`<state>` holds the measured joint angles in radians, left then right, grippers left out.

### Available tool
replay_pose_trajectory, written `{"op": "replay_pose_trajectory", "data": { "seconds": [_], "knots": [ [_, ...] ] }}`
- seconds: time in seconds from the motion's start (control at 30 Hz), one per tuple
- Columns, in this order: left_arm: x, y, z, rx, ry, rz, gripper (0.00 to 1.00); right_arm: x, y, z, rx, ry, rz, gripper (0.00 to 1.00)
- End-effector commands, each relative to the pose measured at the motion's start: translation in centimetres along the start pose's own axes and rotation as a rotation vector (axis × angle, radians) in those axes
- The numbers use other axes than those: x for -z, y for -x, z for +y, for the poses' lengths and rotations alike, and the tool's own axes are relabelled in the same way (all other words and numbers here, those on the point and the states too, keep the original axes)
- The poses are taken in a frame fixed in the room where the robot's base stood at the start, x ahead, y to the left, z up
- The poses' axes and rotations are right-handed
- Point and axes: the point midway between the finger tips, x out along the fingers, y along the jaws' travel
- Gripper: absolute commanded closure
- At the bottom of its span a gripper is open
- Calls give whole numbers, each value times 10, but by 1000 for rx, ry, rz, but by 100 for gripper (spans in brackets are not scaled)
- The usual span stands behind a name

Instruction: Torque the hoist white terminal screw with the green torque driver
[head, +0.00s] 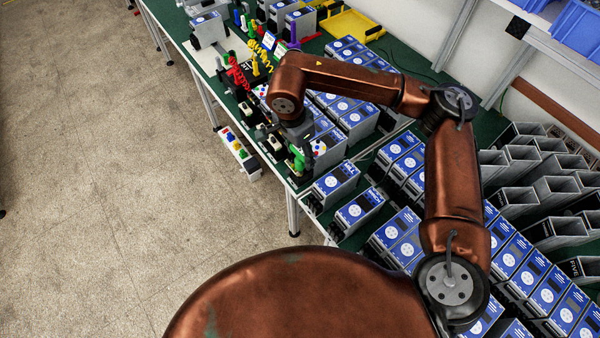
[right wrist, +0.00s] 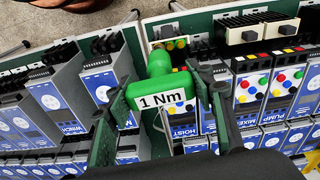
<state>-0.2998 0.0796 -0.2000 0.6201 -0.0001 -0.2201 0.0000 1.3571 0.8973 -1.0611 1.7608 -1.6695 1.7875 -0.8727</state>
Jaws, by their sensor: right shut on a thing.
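The green torque driver (right wrist: 150,92), labelled "1 Nm", is held between the two dark fingers of my right gripper (right wrist: 165,88). In the head view, my right gripper (head: 297,140) is above the near-left edge of the green table, with the green driver (head: 298,158) at its fingers. The driver's tip is not clearly visible. The hoist unit (right wrist: 184,132), with a blue label and coloured terminal dots, stands just beyond and right of the driver in the right wrist view. The driver partly covers it, and I cannot pick out its white screw. My left gripper is out of view.
Mixer (right wrist: 245,130) and pump (right wrist: 283,105) units stand close right of the hoist. A winch unit (right wrist: 72,100) is on the left. Rows of blue-faced units and open grey housings (head: 555,195) fill the near table. The floor (head: 110,180) at left is clear.

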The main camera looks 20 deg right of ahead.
Motion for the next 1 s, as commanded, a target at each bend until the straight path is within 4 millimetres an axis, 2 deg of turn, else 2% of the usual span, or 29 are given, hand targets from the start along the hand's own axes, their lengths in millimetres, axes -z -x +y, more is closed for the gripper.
{"op": "replay_pose_trajectory", "data": {
  "seconds": [0.2, 0.53, 0.67, 0.83, 1.0],
  "knots": [
    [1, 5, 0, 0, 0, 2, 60, 0, 1, 0, -31, -245, -5, 87],
    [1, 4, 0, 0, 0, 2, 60, 0, 0, 0, -36, -281, -5, 87],
    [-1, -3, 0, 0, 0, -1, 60, 0, -2, 0, -25, -208, -4, 87],
    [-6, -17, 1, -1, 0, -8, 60, 0, -4, 0, 2, 11, 0, 87],
    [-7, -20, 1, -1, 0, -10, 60, 0, -1, 0, 16, 117, 2, 87]
  ]
}}
